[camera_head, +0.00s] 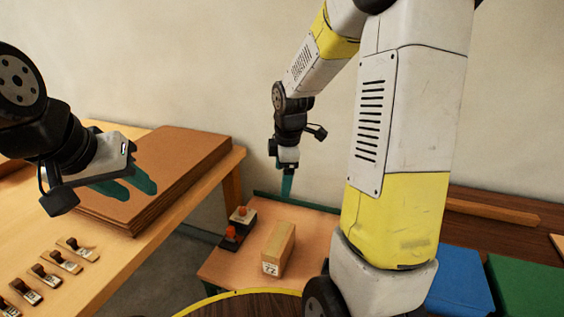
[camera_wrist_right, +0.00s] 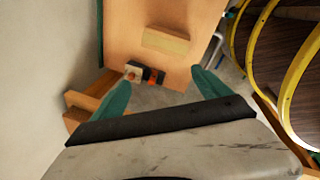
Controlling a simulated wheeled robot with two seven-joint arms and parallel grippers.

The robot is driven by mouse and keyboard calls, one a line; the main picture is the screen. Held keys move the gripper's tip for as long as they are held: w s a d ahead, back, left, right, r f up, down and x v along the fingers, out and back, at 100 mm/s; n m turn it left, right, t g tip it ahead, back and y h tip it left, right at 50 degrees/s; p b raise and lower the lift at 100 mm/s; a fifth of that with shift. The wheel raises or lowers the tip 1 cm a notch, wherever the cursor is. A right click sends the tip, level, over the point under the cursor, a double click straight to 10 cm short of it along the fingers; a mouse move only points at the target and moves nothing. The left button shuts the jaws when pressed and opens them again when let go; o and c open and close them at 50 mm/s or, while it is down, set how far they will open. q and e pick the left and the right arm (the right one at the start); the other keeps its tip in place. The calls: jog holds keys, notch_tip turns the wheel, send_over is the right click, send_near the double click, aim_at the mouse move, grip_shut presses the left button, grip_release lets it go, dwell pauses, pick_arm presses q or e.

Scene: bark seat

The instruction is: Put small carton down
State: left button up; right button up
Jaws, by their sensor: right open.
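The small carton (camera_head: 279,248), a light-brown block with a black-and-white label on its near end, stands on the small wooden table (camera_head: 225,270). My right gripper (camera_head: 287,185) hangs above and behind the carton, apart from it. In the right wrist view the carton (camera_wrist_right: 166,41) lies beyond the open, empty green fingers (camera_wrist_right: 160,92). My left gripper (camera_head: 128,186) is over the brown stack of sheets at the left, with its green fingers apart and nothing between them.
Two orange-knobbed items (camera_head: 238,224) stand beside the carton. The brown stack (camera_head: 180,165) lies on the left bench, with several dark-handled stamps (camera_head: 60,262) near its front. A yellow-rimmed round surface (camera_head: 250,300) is at the front. Blue (camera_head: 460,285) and green (camera_head: 530,285) items are at right.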

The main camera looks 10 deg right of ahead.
jog(key=s+a+r+m+t+y, duration=0.1)
jog(key=s+r+m, duration=0.6)
jog(key=s+m, duration=0.1)
jog(key=s+a+r+m+t, duration=0.1)
jog(key=s+r+m+t, duration=0.1)
jog(key=s+r+m, duration=0.6)
jog(key=s, duration=0.3)
jog(key=shift+s+a+t+y, duration=0.15)
jog(key=shift+s+t+y, duration=0.15)
jog(key=shift+y, duration=0.1)
